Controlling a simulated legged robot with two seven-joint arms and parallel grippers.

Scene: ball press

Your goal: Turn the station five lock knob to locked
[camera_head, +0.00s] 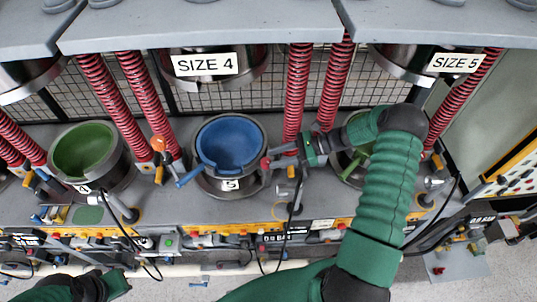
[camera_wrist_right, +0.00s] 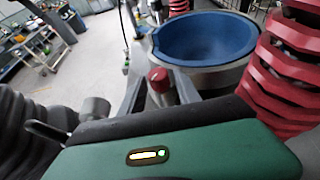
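The station marked 5 (camera_head: 229,184) holds a blue bowl (camera_head: 229,140), which also shows in the wrist view (camera_wrist_right: 205,40). A red knob (camera_wrist_right: 159,80) stands beside the bowl's metal ring in the wrist view. In the head view, my right gripper (camera_head: 272,160) reaches in from the right to the right side of this station, near a small red part that looks like the knob. Only part of my left arm shows at the lower left.
Red springs (camera_head: 297,90) stand close behind my right gripper. A green bowl (camera_head: 84,150) is at the left station. An orange-topped knob (camera_head: 158,145) and a blue handle (camera_head: 190,177) are left of station 5. A black cable (camera_head: 292,215) hangs over the front edge.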

